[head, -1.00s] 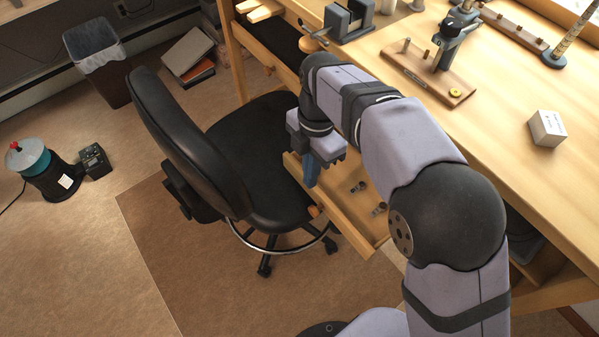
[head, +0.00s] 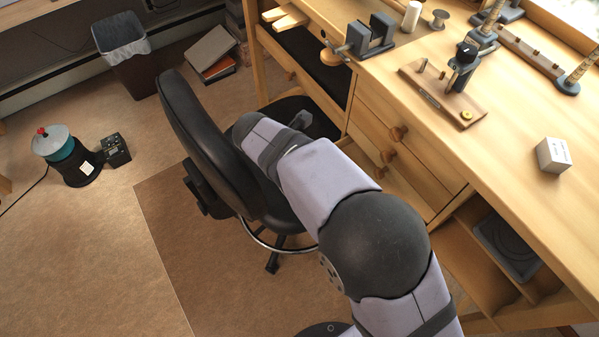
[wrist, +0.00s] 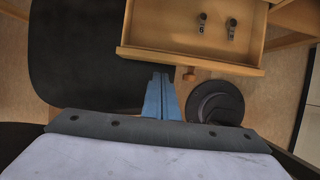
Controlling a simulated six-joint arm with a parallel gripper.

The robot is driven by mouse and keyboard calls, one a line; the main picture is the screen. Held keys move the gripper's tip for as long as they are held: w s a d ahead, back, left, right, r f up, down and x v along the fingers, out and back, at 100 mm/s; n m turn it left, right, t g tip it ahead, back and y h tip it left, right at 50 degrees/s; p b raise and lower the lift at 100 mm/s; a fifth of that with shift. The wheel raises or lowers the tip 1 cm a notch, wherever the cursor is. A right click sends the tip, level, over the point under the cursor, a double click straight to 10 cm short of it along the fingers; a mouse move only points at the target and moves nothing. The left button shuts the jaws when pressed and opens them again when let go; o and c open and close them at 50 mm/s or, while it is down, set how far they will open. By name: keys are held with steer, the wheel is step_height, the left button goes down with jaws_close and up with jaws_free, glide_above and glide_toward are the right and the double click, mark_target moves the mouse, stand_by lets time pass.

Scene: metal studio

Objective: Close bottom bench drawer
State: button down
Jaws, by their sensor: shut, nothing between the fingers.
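The bench drawer (wrist: 190,61) is pulled out in the wrist view, with its open top facing me. Two small metal fittings (wrist: 216,25) lie inside it, and a round wooden knob (wrist: 190,75) is on its front. My gripper (wrist: 161,77) is shut and empty, its blue fingers just in front of the drawer front, left of the knob. I cannot tell whether they touch. Upper drawer fronts with wooden knobs (head: 398,133) show flush in the bench there.
A black office chair (head: 205,140) stands close in front of the bench; its seat (wrist: 80,50) is left of my fingers. The benchtop (head: 470,140) holds a vise (head: 371,38), a wooden tool stand and a white box (head: 553,155). Open floor lies left of the chair.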

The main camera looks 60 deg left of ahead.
steer(key=x, duration=0.7)
steer(key=shift+w, duration=0.1)
steer(key=w+p, duration=0.3)
steer(key=w, duration=1)
steer(key=shift+w, duration=0.1)
steer(key=shift+r, duration=0.15)
